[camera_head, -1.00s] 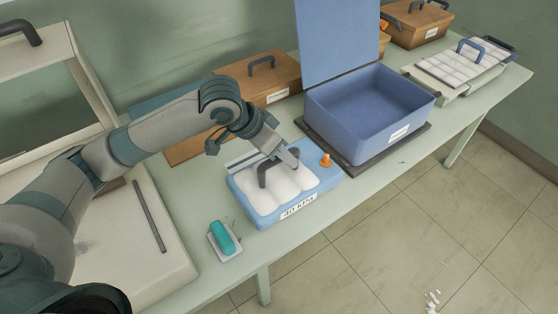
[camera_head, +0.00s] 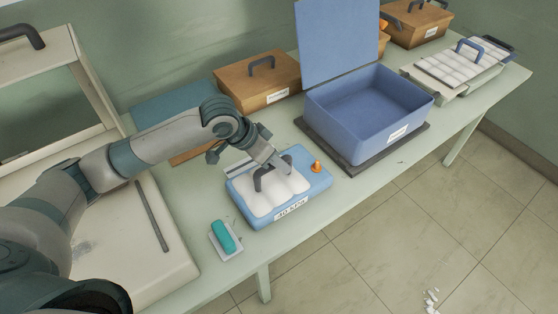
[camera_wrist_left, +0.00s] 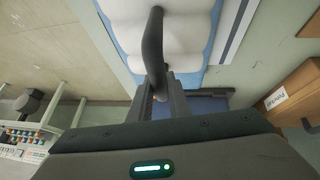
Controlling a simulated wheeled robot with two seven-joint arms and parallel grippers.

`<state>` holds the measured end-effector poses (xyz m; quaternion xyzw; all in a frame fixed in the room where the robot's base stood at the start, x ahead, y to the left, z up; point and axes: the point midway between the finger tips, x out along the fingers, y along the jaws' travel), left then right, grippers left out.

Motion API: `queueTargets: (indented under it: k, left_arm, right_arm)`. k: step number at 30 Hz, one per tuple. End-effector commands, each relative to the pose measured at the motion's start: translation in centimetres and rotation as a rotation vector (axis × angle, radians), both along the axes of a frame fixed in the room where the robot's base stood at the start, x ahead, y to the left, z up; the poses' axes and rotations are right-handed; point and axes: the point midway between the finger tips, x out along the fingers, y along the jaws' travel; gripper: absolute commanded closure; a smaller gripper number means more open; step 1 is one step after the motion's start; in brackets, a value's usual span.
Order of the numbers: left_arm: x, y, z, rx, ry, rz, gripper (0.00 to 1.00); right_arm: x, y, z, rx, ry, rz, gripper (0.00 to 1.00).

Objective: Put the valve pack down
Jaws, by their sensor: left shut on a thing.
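The valve pack (camera_head: 250,205) is a blue slab with puffy white pillows on top, a dark handle (camera_head: 258,180), an orange valve (camera_head: 316,166) and a "40 kPa" label. It is over the green table, left of the open blue box. My left gripper (camera_head: 277,170) is shut on its handle. In the left wrist view, the gripper (camera_wrist_left: 166,92) grips the end of the handle (camera_wrist_left: 154,45), with the pack's white pillows (camera_wrist_left: 185,38) behind. I cannot tell whether its underside touches the table. My right gripper is not in view.
The open blue box (camera_head: 370,120) stands on a dark mat (camera_head: 352,170). A teal item on a small white pad (camera_head: 224,240) lies just in front of the pack, at left. A wooden case (camera_head: 258,88) is behind. The table edge runs close in front.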

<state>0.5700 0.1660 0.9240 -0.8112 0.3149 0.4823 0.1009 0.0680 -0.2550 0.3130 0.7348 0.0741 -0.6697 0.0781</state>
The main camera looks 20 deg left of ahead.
Motion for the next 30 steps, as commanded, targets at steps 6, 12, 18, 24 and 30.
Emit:
queueTargets:
  k: [6, 12, 18, 24, 30]
  left_arm:
    - [0.08, -0.04, -0.29, -0.002, -0.004, 0.0, 1.0]
    - [0.06, -0.03, -0.42, -0.001, -0.003, 0.0, 1.0]
    - [0.04, 0.0, -0.61, 0.0, -0.001, -0.001, 0.65]
    - [0.03, -0.01, -0.6, 0.0, -0.001, -0.001, 0.65]
    - [-0.07, 0.14, -0.07, 0.0, -0.002, 0.0, 0.65]
  right_arm:
    - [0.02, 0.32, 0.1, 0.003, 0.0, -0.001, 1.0]
    - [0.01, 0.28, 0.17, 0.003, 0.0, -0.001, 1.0]
    - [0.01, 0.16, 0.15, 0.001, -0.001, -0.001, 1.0]
    - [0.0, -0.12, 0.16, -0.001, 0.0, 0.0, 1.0]
    - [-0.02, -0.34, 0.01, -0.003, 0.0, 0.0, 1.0]
